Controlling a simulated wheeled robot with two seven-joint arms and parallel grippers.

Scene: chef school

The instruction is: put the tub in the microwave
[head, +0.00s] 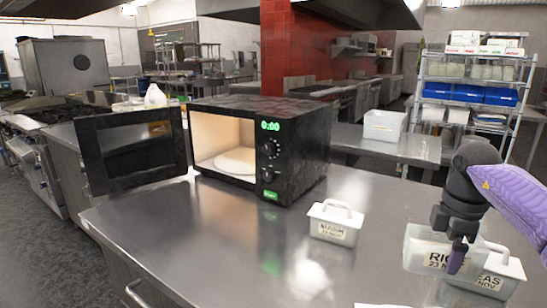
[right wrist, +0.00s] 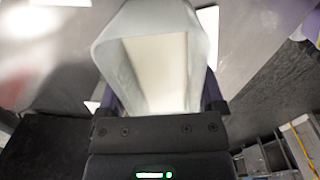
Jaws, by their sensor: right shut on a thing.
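A pale translucent tub (head: 420,252) labelled "RIC… 23 NOV" is in my right gripper (head: 460,258), above the right part of the steel counter. The right gripper is shut on its wall. In the right wrist view the tub (right wrist: 155,25) fills the upper middle, open toward the camera, with a pale inside. The black microwave (head: 308,150) stands on the counter left of centre, well left of the gripper. Its door (head: 130,150) is swung open to the left. Its lit cavity shows a pale turntable plate (head: 237,161) with nothing seen on it. My left gripper is not in view.
A lidded white tub (head: 335,226) labelled "MASH" stands between microwave and gripper. The steel counter (head: 230,250) is clear in front of the microwave. A shelf rack (head: 475,70) stands behind right.

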